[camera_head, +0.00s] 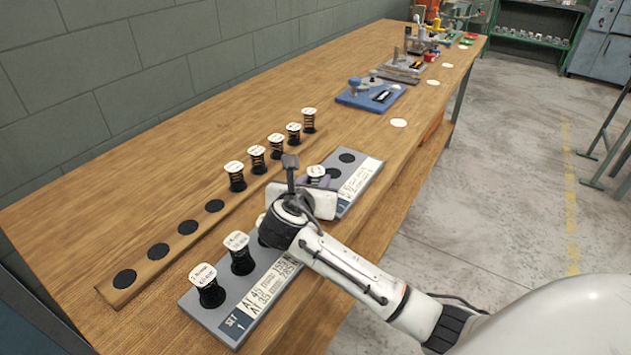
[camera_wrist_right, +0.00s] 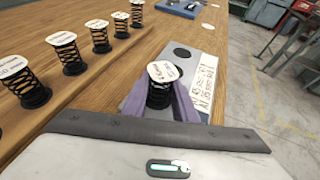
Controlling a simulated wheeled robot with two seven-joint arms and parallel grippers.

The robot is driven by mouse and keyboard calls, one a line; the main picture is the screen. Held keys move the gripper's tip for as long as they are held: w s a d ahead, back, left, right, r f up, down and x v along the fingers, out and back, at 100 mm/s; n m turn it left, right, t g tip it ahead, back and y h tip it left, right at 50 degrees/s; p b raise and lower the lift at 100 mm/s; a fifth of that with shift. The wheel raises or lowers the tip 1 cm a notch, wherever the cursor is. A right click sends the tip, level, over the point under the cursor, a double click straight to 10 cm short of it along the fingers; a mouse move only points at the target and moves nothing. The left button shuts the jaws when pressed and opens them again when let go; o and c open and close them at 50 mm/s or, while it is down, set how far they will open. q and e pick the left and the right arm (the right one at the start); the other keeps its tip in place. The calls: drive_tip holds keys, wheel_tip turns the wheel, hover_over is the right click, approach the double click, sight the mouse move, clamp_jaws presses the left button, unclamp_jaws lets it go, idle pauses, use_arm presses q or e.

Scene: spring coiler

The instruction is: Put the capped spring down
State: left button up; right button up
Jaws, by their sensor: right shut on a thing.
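My right gripper (camera_head: 317,183) is over the grey tray, its purple fingers shut around a capped spring (camera_head: 316,171). In the right wrist view, the capped spring (camera_wrist_right: 163,73) stands upright between the fingers (camera_wrist_right: 163,103), with a white printed cap on black coils. The far grey tray section (camera_head: 369,170) lies under it, with a bare dark round spot (camera_head: 347,157) just beyond the spring. The fingers hide the spring's foot, so I cannot tell whether it touches the tray. My left gripper is not in view.
A wooden rail (camera_head: 172,228) holds several capped springs (camera_head: 257,158) at its far end and several empty black spots nearer. Capped springs (camera_head: 207,285) also stand on the near grey tray (camera_head: 228,318). A blue fixture (camera_head: 370,95) sits farther along the bench.

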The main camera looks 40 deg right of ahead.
drive_tip(key=o, duration=1)
drive_tip(key=p+v, duration=0.1)
drive_tip(key=v, duration=1.1)
drive_tip(key=shift+r, duration=0.15)
